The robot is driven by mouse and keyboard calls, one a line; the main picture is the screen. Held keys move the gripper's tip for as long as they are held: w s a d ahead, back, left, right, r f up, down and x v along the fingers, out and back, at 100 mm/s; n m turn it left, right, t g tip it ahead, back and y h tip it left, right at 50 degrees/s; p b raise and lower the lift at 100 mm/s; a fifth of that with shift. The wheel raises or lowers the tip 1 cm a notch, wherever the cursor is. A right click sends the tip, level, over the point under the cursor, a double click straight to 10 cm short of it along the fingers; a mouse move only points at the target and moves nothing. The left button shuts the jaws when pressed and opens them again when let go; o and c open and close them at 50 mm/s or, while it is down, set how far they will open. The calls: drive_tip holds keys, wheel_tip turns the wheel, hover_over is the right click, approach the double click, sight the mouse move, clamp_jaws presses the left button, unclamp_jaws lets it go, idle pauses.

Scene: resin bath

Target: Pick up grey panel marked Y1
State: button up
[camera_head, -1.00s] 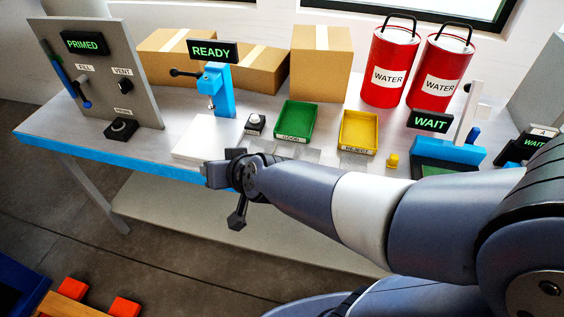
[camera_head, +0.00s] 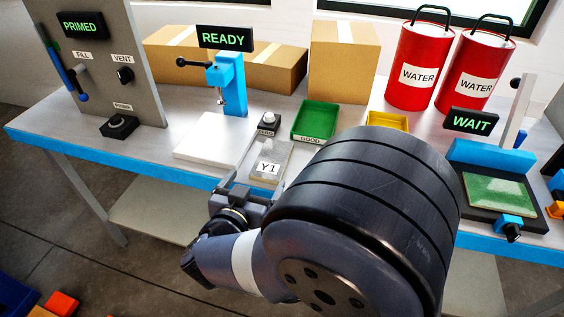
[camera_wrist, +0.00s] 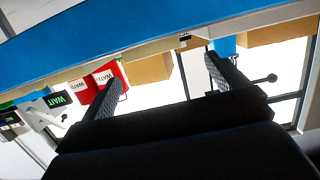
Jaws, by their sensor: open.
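The grey panel marked Y1 (camera_head: 284,163) lies near the front edge of the table in the head view, with its white label facing up. My gripper (camera_head: 252,186) is at the table's front edge, just in front of the panel. My arm hides part of the area to its right. In the wrist view my gripper (camera_wrist: 165,82) shows two dark fingers spread apart with nothing between them. I cannot make out the panel in the wrist view.
A white plate (camera_head: 208,139) lies left of the panel, below the READY press (camera_head: 232,86). A black button box (camera_head: 268,124) and a green GOOD tray (camera_head: 315,119) stand behind it. A yellow tray (camera_head: 388,120) is partly hidden by my arm. The blue table edge (camera_wrist: 120,38) crosses the wrist view.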

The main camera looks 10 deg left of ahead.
sight(272, 160)
drive_tip(key=x, duration=0.4)
drive_tip(key=shift+w+f, duration=0.1)
drive_tip(key=shift+w, duration=0.2)
drive_tip(key=shift+d+b+x, duration=0.15)
drive_tip(key=shift+b+x, duration=0.15)
drive_tip(key=shift+x, duration=1.05)
drive_tip(key=shift+d+b+x, duration=0.15)
drive_tip(key=shift+b+x, duration=0.15)
drive_tip(key=shift+x, duration=1.05)
drive_tip(key=shift+s, duration=0.1)
drive_tip(key=c, duration=1.1)
